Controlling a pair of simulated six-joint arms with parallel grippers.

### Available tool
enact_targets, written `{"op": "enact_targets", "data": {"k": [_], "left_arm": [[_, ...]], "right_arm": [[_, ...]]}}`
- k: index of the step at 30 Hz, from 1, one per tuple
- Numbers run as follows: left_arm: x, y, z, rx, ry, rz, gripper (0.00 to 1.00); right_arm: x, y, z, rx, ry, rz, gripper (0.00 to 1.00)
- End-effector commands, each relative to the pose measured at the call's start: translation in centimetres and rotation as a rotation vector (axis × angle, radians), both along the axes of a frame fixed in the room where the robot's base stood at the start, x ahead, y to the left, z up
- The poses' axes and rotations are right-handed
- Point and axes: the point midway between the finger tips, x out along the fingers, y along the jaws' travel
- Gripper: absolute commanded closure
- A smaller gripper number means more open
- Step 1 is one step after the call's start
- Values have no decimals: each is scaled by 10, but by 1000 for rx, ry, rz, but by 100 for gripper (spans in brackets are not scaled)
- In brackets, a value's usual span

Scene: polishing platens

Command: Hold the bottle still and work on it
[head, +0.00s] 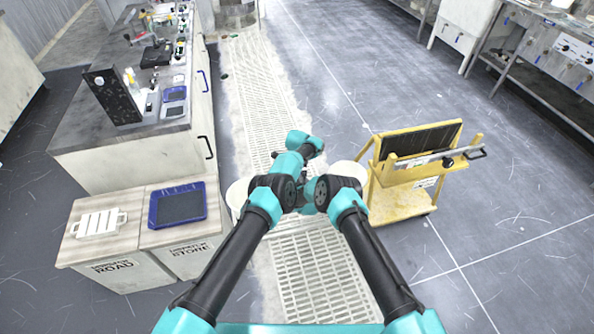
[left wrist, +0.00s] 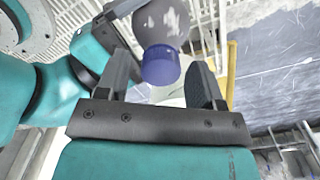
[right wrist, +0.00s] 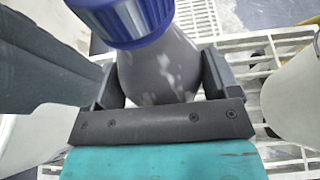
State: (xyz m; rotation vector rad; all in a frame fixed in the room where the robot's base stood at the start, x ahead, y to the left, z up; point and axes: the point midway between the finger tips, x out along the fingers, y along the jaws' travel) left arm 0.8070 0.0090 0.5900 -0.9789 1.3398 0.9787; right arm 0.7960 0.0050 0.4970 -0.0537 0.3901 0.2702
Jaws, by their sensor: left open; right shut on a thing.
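The bottle has a grey body (right wrist: 160,75) with pale blotches and a blue cap (right wrist: 130,18). My right gripper (right wrist: 162,82) is shut on the body, with one finger on each side, below the cap. In the left wrist view the blue cap (left wrist: 160,66) lies between the spread fingers of my left gripper (left wrist: 161,82), which is open; whether either finger touches it I cannot tell. The grey body (left wrist: 162,22) extends beyond the cap there. In the head view my arms meet at the centre and hide the bottle and the fingertips.
A yellow cart (head: 400,204) with a dark panel stands right of my arms. At left, low cabinets marked ROAD and STORE bear a white rack (head: 97,223) and a blue tray (head: 178,186). A long bench (head: 130,155) stands behind them. Pale floor grating (head: 262,105) runs down the middle.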

Motion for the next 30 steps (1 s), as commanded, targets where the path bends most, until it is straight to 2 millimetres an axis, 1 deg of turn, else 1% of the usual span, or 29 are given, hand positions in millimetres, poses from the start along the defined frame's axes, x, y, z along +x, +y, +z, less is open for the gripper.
{"op": "enact_targets", "data": {"k": [4, 8, 18, 30], "left_arm": [[1, 0, 2, 0, -1, 0, 39], [2, 0, 11, -1, -2, -2, 39], [1, 0, 43, -1, -2, -1, 39], [0, 0, 46, 0, -1, -5, 39]], "right_arm": [[0, 0, 0, 0, 0, 0, 85], [0, 0, 0, 0, 0, 0, 85], [0, 0, 0, 0, 0, 0, 85], [0, 0, 0, 0, 0, 0, 85]]}}
